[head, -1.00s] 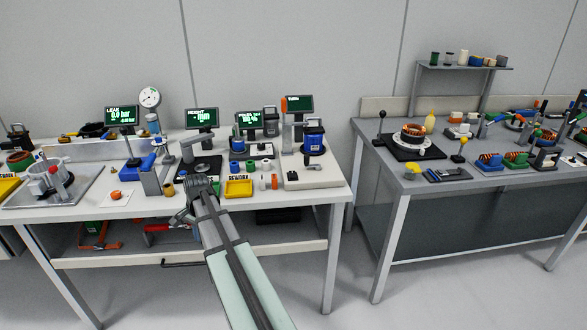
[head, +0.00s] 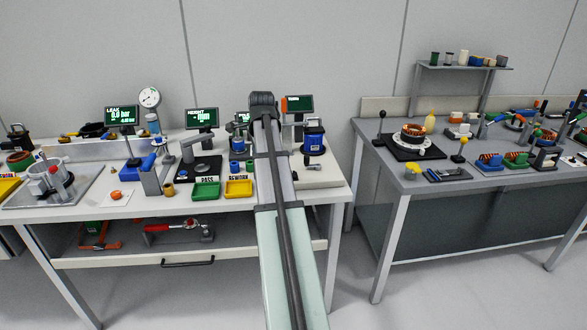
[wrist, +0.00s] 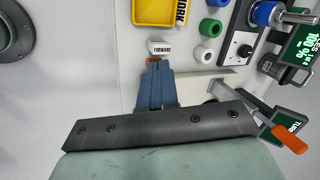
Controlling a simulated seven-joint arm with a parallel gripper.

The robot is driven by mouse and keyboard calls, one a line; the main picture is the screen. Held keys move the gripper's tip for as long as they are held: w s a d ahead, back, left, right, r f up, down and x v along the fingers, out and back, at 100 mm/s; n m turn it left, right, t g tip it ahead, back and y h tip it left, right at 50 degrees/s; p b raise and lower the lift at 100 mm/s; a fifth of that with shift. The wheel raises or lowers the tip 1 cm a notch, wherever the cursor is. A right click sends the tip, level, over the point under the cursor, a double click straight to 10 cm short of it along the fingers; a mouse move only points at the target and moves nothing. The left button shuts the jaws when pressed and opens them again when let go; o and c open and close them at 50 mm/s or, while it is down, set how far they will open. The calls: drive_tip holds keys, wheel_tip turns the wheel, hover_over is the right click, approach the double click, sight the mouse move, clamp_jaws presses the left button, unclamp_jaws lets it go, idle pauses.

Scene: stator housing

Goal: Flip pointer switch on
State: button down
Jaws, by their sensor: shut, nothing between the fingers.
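My gripper shows in the head view (head: 263,103), raised in front of the green screens at the back of the left bench. In the wrist view its blue-grey fingers (wrist: 154,78) are together and empty. A small orange piece (wrist: 153,61) shows right at the fingertips, beside a white block marked FORWARD (wrist: 159,47); I cannot tell whether the fingers touch it. I cannot tell which of these is the pointer switch. My arm hides this part of the bench in the head view.
A yellow REWORK tray (head: 238,188) and a green PASS tray (head: 205,190) lie left of my arm. An orange-ended lever (wrist: 290,138) and a blue motor (head: 313,138) are to the right.

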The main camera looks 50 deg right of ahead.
sight(293, 172)
drive_tip(key=s+d+r+m+h, duration=0.1)
drive_tip(key=s+d+r+m, duration=0.1)
drive_tip(key=s+d, duration=0.6)
drive_tip(key=shift+s+d+m, duration=0.15)
drive_tip(key=shift+d+m, duration=0.55)
drive_tip(key=shift+d, duration=0.3)
drive_tip(key=shift+f, duration=0.1)
drive_tip(key=x, duration=1.3)
drive_tip(key=shift+s+d+f, duration=0.1)
drive_tip(key=shift+d+f, duration=0.15)
drive_tip(key=shift+f, duration=0.15)
drive_tip(key=shift+w+d+f+g, duration=0.25)
drive_tip(key=shift+d+f+g, duration=0.1)
drive_tip(key=shift+g, duration=0.25)
drive_tip(key=shift+s+a, duration=0.15)
drive_tip(key=shift+a, duration=0.05)
